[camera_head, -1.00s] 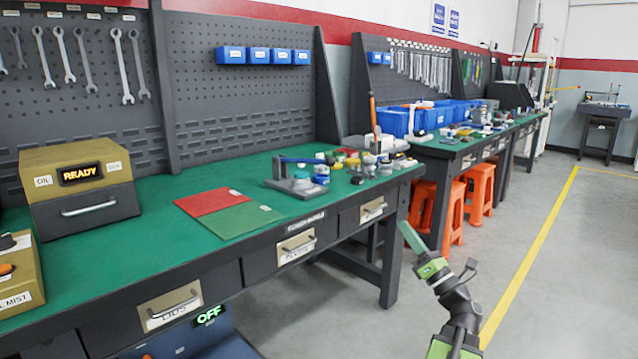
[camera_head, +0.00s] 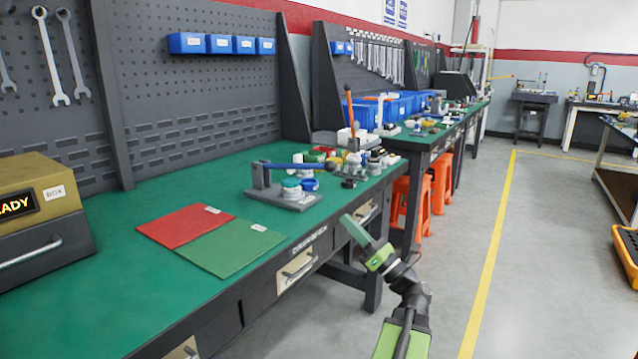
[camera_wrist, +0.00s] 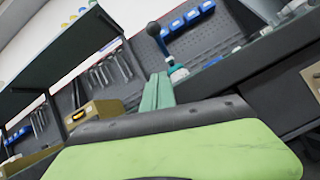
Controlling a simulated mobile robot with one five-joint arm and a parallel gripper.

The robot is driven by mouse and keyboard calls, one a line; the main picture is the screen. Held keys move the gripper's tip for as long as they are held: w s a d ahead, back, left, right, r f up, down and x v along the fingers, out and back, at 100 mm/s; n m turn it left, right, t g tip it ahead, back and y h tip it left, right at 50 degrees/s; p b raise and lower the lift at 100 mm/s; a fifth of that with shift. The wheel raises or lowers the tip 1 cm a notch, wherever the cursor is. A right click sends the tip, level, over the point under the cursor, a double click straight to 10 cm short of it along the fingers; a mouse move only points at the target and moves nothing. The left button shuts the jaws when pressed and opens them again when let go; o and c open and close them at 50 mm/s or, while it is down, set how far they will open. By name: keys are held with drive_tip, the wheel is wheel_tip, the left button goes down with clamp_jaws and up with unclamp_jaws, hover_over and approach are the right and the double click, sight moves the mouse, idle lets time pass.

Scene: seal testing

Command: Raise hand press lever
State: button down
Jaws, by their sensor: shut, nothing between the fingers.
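A small hand press (camera_head: 285,192) with a grey base and upright post stands on the green bench top, near its front edge. In the wrist view a blue lever with a dark knob (camera_wrist: 153,29) shows beyond my fingertips, above a teal-topped part (camera_wrist: 177,71). My gripper (camera_head: 358,230) is shut and empty, in front of the bench edge, lower and to the right of the press. It does not touch the lever. The green fingers also show in the wrist view (camera_wrist: 158,92).
Red (camera_head: 186,225) and green (camera_head: 229,247) mats lie left of the press. Orange stools (camera_head: 401,208) stand beyond. The floor right of my arm is clear.

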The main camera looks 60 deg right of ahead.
drive_tip(key=p, duration=0.6)
approach(317, 168)
drive_tip(key=w, duration=0.3)
drive_tip(key=w+f, duration=0.1)
drive_tip(key=w, duration=0.1)
drive_tip(key=shift+a, duration=0.3)
drive_tip(key=shift+s+d+r+p, duration=0.2)
drive_tip(key=shift+s+r+p, duration=0.05)
drive_tip(key=shift+r+p, duration=0.35)
drive_tip(key=shift+s+d+r+p, duration=0.2)
drive_tip(key=shift+s+r+p, duration=0.05)
drive_tip(key=shift+r+p, duration=0.35)
drive_tip(key=shift+s+d+r+p, duration=0.2)
drive_tip(key=shift+s+r+p, duration=0.05)
drive_tip(key=shift+r+p, duration=0.1)
